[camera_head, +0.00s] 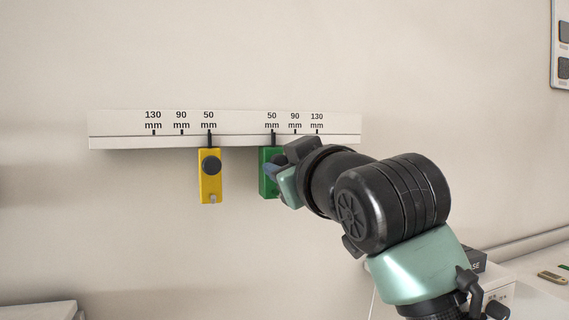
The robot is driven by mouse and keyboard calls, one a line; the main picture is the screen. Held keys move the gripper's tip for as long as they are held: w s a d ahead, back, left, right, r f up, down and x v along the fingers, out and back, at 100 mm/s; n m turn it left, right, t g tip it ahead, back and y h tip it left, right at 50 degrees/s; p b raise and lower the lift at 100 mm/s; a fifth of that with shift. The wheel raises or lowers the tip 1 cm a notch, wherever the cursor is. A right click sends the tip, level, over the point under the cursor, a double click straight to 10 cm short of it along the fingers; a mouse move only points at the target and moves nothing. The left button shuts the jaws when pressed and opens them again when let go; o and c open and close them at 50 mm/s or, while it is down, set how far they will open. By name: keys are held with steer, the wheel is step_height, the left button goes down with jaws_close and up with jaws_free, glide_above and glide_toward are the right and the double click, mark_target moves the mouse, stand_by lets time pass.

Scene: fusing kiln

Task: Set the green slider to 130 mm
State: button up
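A white rail (240,128) on the wall carries two scales, each marked 50, 90 and 130 mm. The green slider (266,157) hangs below the right scale. Its black pointer (273,139) is at the 50 mm mark, and the 130 mm mark (317,131) is farther right. My gripper (274,174) is at the green slider's front, over its right part. The arm hides much of the slider and its knob. I cannot see whether the fingers are closed on it.
A yellow slider (210,185) with a dark round knob hangs at 50 mm on the left scale. A white surface (40,312) is at the lower left. A white unit with a dark box (474,260) stands at the lower right. The wall below the rail is clear.

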jaws_close()
stand_by(1.1)
